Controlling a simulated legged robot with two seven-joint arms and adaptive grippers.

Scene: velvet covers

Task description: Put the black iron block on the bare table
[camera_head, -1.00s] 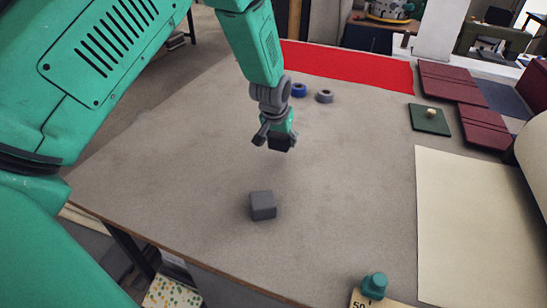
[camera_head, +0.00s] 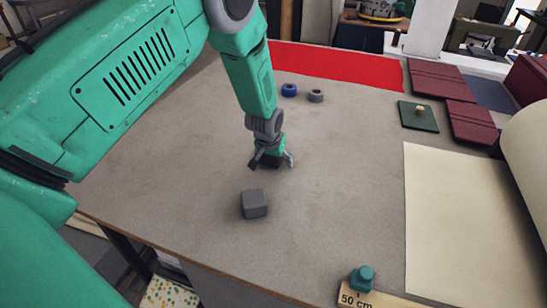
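My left gripper (camera_head: 271,161) hangs low over the middle of the table (camera_head: 340,180), pointing down. A small black block (camera_head: 270,161) shows between its grey fingers. The fingers look splayed on either side, and I cannot tell whether they press on the block. I also cannot tell whether the block touches the tabletop. A separate dark grey block (camera_head: 254,204) sits on the bare grey table just in front of the gripper. My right gripper is not in view.
A red strip (camera_head: 335,68) covers the back. A blue ring (camera_head: 289,90) and a grey ring (camera_head: 316,96) lie behind the gripper. A green pad (camera_head: 418,116), dark red covers (camera_head: 472,122) and a cream sheet (camera_head: 460,220) are right. A teal knobbed piece (camera_head: 362,278) is in front.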

